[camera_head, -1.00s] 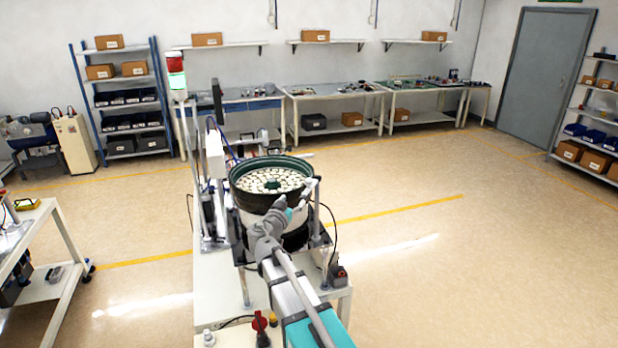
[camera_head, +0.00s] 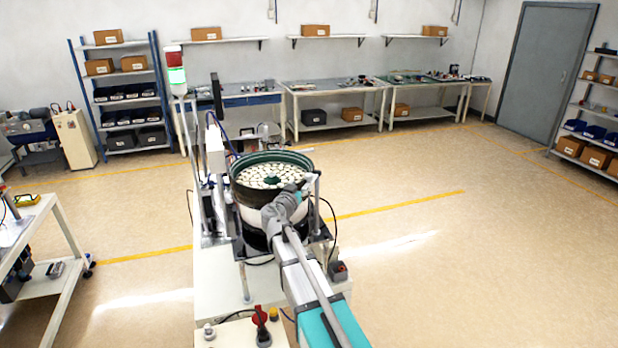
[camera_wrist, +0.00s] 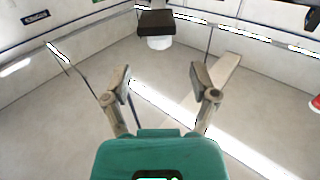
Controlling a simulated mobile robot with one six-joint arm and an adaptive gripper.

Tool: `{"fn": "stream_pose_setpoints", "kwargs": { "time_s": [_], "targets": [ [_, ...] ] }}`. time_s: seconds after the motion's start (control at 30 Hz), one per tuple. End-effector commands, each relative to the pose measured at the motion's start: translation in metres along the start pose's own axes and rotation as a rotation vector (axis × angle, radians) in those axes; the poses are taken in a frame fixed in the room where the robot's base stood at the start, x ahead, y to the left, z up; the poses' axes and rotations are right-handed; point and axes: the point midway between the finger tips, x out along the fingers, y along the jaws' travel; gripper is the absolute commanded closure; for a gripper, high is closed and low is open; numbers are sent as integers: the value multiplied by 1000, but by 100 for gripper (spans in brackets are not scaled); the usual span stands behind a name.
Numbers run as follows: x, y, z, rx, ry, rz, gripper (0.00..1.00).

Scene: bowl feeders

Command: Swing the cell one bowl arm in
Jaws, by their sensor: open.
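The bowl feeder has a dark green bowl (camera_head: 238,172) filled with pale parts, on a stand in the middle of the head view. A pale upright post (camera_head: 317,200) stands at the bowl's right side, with a short piece at its top near the rim. I cannot tell for sure whether this is the bowl arm. My gripper is at the bowl's right rim, mostly hidden by my wrist in the head view. In the wrist view my gripper (camera_wrist: 162,82) is open, with nothing between its fingers. A dark block (camera_wrist: 155,22) over a white cylinder shows beyond the fingertips, apart from them.
A red knob (camera_head: 260,315) is on the feeder table's front. Another bench (camera_head: 60,235) is at left. The floor at right is clear.

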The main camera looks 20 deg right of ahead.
Motion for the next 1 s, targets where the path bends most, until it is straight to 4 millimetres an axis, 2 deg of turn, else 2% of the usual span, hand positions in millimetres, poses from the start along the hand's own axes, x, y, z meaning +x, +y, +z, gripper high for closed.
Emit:
{"fn": "stream_pose_setpoints", "kwargs": {
  "time_s": [0.1, 0.4, 0.6, 0.93, 0.97, 1.0],
  "targets": [
    [22, -1, 0, 0, 0, 2, 24],
    [60, -1, 0, 0, 0, 1, 24],
    [70, 0, 0, 0, 0, 0, 24],
    [71, 0, 0, 0, 0, 0, 24],
    [71, 0, 0, 0, 0, 0, 26],
    [71, 0, 0, 0, 0, 0, 34]
  ]
}}
